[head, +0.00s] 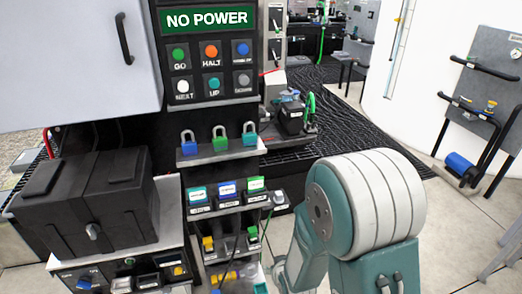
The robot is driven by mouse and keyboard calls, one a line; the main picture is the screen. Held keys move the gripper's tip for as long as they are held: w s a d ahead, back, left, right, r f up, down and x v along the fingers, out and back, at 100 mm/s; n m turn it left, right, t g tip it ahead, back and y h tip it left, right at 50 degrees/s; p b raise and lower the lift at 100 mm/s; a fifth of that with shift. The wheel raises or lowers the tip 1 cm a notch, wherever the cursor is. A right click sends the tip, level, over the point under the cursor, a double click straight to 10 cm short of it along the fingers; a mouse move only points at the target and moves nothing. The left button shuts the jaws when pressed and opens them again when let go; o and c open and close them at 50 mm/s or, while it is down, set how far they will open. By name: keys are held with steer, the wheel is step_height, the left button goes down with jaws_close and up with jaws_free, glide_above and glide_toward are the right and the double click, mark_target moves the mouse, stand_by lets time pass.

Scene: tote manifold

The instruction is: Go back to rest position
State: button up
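My gripper is not visible in the head view. Only the teal and light grey links of my arm show at the lower right of centre, in front of the floor and beside the shelves. The arm covers part of the floor and whatever lies behind it. Whether the gripper holds anything cannot be seen.
A control panel (211,55) reads NO POWER above several buttons. Below it, a shelf holds blue, green and teal padlocks (220,139). A black case (88,200) stands at left, under a grey cabinet (70,60). Pale floor (455,215) is open at right, before a wall-side rack (485,95).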

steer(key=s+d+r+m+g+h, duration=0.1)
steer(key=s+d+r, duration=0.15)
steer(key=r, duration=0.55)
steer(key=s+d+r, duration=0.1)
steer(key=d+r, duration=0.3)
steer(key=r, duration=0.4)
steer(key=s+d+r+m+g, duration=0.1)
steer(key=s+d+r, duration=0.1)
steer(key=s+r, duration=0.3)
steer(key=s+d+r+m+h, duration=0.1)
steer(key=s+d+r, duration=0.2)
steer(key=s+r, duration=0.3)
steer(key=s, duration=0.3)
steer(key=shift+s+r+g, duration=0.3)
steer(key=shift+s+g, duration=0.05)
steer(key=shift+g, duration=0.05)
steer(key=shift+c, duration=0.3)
